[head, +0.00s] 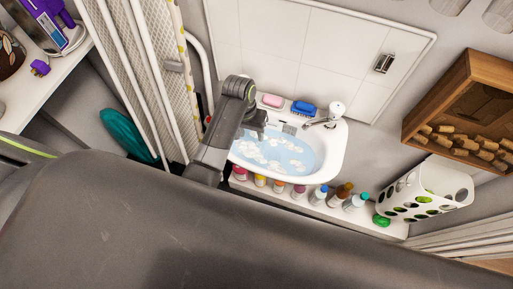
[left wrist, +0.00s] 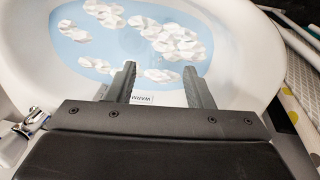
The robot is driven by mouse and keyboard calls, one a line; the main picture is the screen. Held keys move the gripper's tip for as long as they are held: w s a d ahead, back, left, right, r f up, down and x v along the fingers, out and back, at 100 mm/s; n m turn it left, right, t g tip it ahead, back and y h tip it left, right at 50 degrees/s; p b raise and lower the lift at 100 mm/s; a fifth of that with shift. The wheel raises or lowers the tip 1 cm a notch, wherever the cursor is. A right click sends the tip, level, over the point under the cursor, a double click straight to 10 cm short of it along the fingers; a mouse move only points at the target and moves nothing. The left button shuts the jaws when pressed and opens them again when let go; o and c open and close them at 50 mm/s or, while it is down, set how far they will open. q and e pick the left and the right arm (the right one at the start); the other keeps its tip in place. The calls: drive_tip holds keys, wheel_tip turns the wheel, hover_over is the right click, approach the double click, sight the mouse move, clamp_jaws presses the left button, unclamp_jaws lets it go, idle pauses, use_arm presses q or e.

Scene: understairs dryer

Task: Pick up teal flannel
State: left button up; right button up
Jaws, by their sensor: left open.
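I cannot make out a teal flannel for sure in either view. My left gripper (head: 259,133) is over the left part of the white sink (head: 338,150), near its back rim. In the left wrist view its two fingers (left wrist: 158,82) are apart, with nothing between them. The sink holds pale blue water (head: 296,160) with white foam clumps, which hide part of what lies below; it also shows in the left wrist view (left wrist: 132,40). A long teal object (head: 127,136) stands at the left; I cannot tell what it is. My right gripper is not in view.
A pink soap (head: 272,101) and a blue brush (head: 304,108) lie behind the sink, beside the tap (head: 336,110). Several bottles (head: 318,194) stand on a ledge below the sink. A folded ironing board (head: 135,70) leans at left. A white perforated basket (head: 425,190) is at right.

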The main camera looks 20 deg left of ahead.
use_arm(q)
hover_over(255, 150)
drive_tip(key=f, duration=0.6)
drive_tip(key=shift+a+f, duration=0.1)
drive_tip(key=shift+a, duration=0.15)
drive_tip(key=shift+d+f, duration=0.2)
drive_tip(key=shift+f, duration=2.5)
drive_tip(key=c, duration=0.8)
drive_tip(key=shift+o, duration=0.2)
drive_tip(key=shift+r, duration=0.1)
drive_tip(key=shift+r+p, duration=0.35)
drive_tip(key=shift+r, duration=4.55)
